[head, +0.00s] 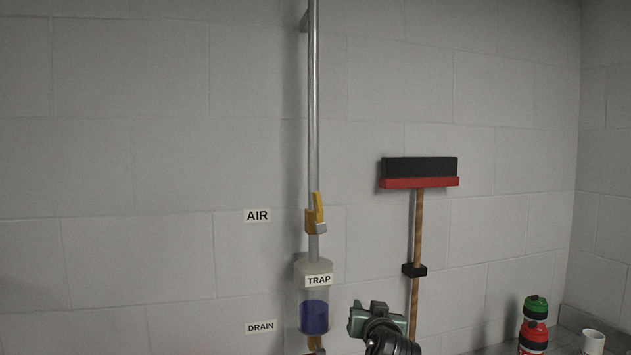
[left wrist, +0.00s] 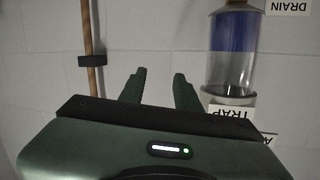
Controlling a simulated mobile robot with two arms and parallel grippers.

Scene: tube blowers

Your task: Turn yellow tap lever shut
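The yellow tap lever (head: 318,207) stands nearly upright, in line with the metal pipe, beside the AIR label. The trap also shows there, upside down, at right (left wrist: 231,65); the lever does not show. My right gripper is not in view.
A red and green bottle (head: 534,325) and a white mug (head: 592,342) stand lower right.

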